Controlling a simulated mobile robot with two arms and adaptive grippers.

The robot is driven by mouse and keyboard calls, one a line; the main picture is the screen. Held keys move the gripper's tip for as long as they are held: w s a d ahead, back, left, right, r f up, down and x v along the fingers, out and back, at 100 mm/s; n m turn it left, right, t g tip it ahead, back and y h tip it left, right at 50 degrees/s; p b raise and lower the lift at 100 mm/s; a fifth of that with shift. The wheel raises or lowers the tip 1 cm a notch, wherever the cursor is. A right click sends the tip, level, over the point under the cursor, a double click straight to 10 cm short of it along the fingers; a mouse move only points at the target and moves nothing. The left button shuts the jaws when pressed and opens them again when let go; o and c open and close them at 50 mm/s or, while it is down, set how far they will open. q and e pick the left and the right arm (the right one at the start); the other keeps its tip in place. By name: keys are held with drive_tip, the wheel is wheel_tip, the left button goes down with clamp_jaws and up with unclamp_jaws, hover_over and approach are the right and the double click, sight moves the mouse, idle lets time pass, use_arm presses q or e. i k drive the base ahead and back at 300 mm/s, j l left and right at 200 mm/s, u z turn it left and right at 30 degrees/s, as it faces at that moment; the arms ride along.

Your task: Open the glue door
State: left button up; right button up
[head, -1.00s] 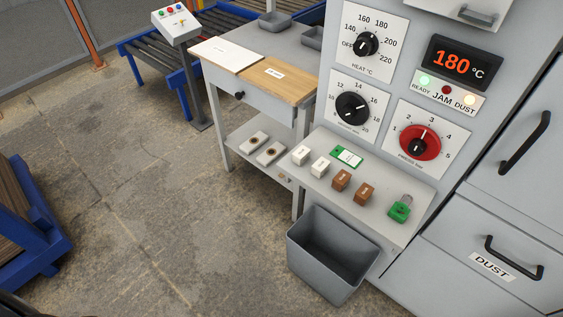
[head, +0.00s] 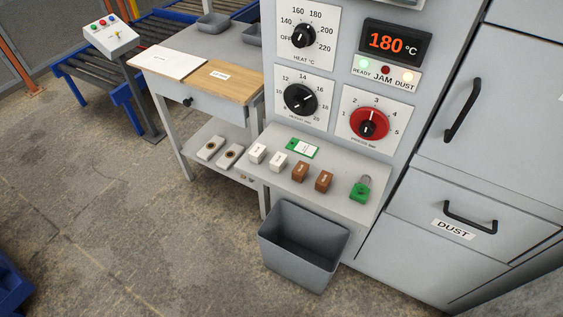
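No door in view carries a readable glue label. A tall grey door (head: 503,120) with a vertical black handle (head: 462,110) is at the right of the machine and looks shut. Below it is a shut grey panel marked DUST (head: 453,229), with a black bar handle (head: 470,217). Only the lower edge of another panel shows at the top, above the display (head: 397,42). Neither of my grippers is in view.
A grey bin (head: 303,247) stands below. A workbench (head: 212,109) and roller conveyor are at the left. The floor in front is mostly clear.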

sight(498, 121)
drive_tip(key=z, duration=1.6)
drive_tip(key=i+l, duration=0.15)
drive_tip(key=l+u, duration=0.05)
